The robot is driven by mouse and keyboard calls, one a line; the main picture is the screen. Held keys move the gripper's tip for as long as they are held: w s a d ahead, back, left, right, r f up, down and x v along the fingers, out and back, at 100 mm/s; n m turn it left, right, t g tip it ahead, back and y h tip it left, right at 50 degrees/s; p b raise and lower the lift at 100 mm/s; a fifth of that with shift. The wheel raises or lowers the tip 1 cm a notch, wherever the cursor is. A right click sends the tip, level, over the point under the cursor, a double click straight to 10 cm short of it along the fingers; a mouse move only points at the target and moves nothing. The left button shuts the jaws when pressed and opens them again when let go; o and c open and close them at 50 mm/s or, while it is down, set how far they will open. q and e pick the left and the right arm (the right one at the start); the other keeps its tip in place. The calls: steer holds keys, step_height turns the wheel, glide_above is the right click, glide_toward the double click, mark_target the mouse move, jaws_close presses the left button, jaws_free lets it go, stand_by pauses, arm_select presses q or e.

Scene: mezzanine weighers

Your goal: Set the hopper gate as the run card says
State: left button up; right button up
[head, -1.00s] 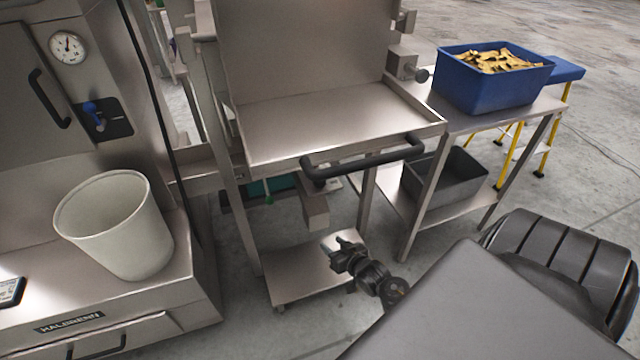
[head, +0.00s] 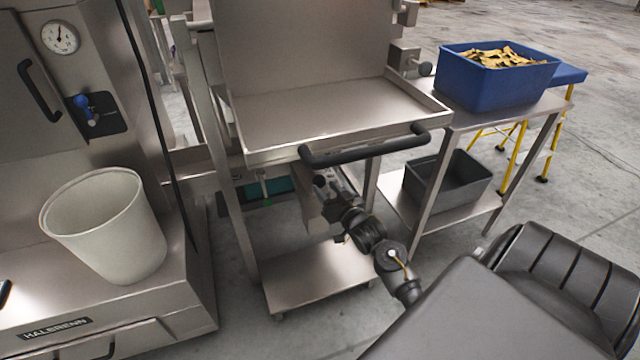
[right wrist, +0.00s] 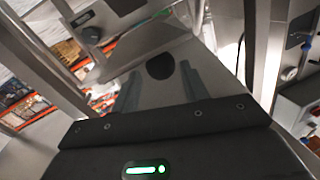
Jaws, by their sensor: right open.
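A steel weigher stand with an open tray (head: 330,115) and a black bar handle (head: 365,145) on its front fills the middle of the head view. My right gripper (head: 322,180) is just below this handle, in front of the boxy part under the tray. In the right wrist view its two fingers (right wrist: 160,86) are apart with nothing between them. I cannot tell which part is the hopper gate, and no run card is readable. My left gripper is not in view.
A steel machine with a gauge (head: 61,37) and a blue lever (head: 84,104) stands at left, with a white bucket (head: 105,225) on its ledge. At right, a table holds a blue bin (head: 495,82) of chips above a grey bin (head: 447,184). The lower shelf (head: 318,280) is clear.

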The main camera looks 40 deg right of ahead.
mark_target(323, 186)
steer(key=w, duration=0.4)
steer(key=shift+w+d, duration=0.1)
steer(key=shift+d, duration=0.2)
steer(key=shift+w, duration=0.15)
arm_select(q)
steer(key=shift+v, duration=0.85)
